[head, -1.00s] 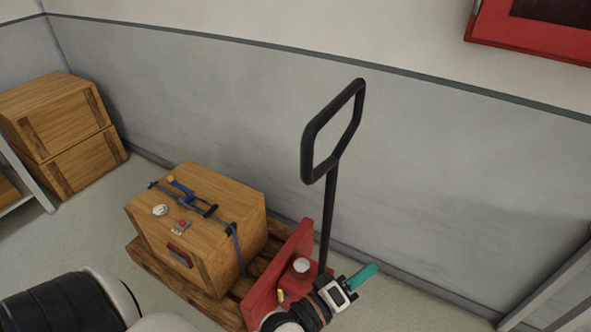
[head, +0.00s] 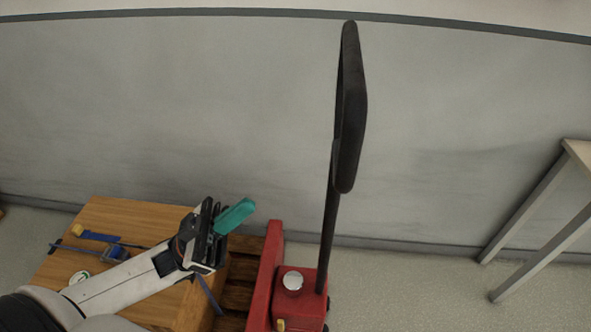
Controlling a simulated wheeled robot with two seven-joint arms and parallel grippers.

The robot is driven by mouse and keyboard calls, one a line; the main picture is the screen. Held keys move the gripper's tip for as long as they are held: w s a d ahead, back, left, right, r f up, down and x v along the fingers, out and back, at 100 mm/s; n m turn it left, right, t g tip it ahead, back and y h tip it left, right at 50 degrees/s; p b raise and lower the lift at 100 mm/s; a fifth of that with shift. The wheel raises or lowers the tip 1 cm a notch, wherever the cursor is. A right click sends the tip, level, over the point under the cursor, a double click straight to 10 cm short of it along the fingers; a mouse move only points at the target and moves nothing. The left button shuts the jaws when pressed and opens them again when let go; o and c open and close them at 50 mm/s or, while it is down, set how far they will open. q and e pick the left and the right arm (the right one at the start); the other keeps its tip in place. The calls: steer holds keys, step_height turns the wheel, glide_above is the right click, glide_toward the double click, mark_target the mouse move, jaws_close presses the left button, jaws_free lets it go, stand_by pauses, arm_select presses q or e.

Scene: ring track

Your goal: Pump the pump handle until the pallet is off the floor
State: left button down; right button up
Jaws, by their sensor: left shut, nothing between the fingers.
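The black pump handle (head: 349,115) stands nearly upright from the red pallet jack (head: 287,300), its loop seen almost edge-on. The wooden pallet (head: 243,266) shows in part behind the red body; whether it touches the floor cannot be told. A wooden crate (head: 120,220) with a blue strap rests on it. My left gripper (head: 236,215), with teal fingertips, is shut and empty. It appears over the crate's right end, left of the handle and apart from it. My left arm hides part of the crate. My right gripper is not in view.
A grey wall (head: 200,120) stands behind the handle. A table or shelf with pale legs (head: 540,240) stands at the right. Bare floor (head: 410,295) lies between it and the red jack.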

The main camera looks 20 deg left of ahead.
arm_select(q)
steer(key=d+f+p+x, duration=0.2)
steer(key=p+x, duration=0.2)
steer(key=x, duration=0.8)
steer(key=shift+w+d+r, duration=0.2)
steer(key=shift+w+r, duration=0.05)
steer(key=shift+w, duration=0.2)
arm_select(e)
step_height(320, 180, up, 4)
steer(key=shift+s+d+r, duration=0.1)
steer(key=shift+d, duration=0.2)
arm_select(q)
steer(key=w+d+f+g+y, duration=0.1)
steer(key=w+d+f, duration=0.1)
steer(key=d, duration=0.9)
steer(key=w+d+f+m+g+y+p, duration=0.1)
steer(key=w+d+f+y, duration=0.1)
steer(key=d, duration=0.9)
steer(key=w+d+f+g+y+p, duration=0.1)
steer(key=w+d+f, duration=0.2)
steer(key=d, duration=0.9)
steer(key=shift+w+f+m+g+y, duration=0.25)
steer(key=shift+w+m+g+y, duration=0.05)
steer(key=shift+w, duration=1.1)
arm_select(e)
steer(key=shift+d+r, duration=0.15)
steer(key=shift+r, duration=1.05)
